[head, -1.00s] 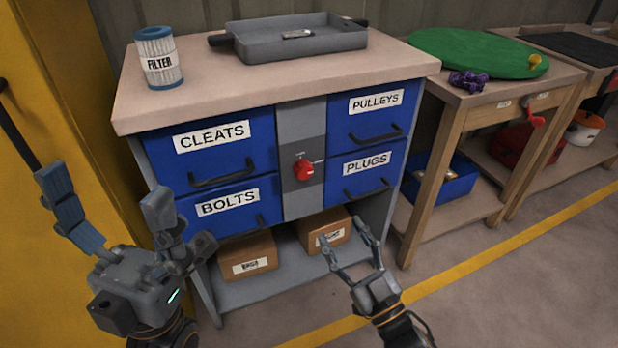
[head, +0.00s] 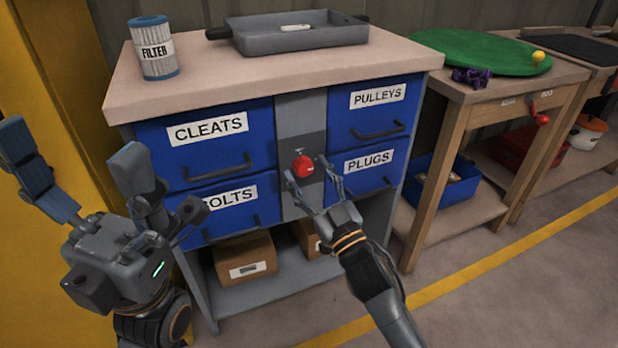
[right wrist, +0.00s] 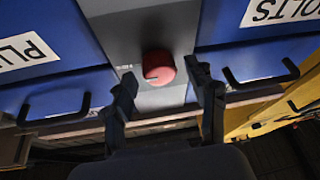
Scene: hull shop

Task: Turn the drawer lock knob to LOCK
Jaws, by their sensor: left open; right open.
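The red lock knob (head: 302,166) sits on the grey centre panel between the blue drawers; it also shows in the right wrist view (right wrist: 158,67). My right gripper (head: 307,172) is open close in front of the knob. In the right wrist view its fingers (right wrist: 160,78) are apart, with the knob seen between and just beyond the tips; I see no contact. The knob's lettering is too small or hidden to read. My left gripper (head: 78,160) is open and empty at the left, in front of the cabinet's left side.
Blue drawers CLEATS (head: 190,160), BOLTS (head: 200,228), PULLEYS (head: 390,128) and PLUGS (head: 385,185) have protruding handles. A filter (head: 158,60) and grey tray (head: 250,42) stand on top. Boxes (head: 245,252) lie on the shelf below. Open floor (head: 480,290) is at the right.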

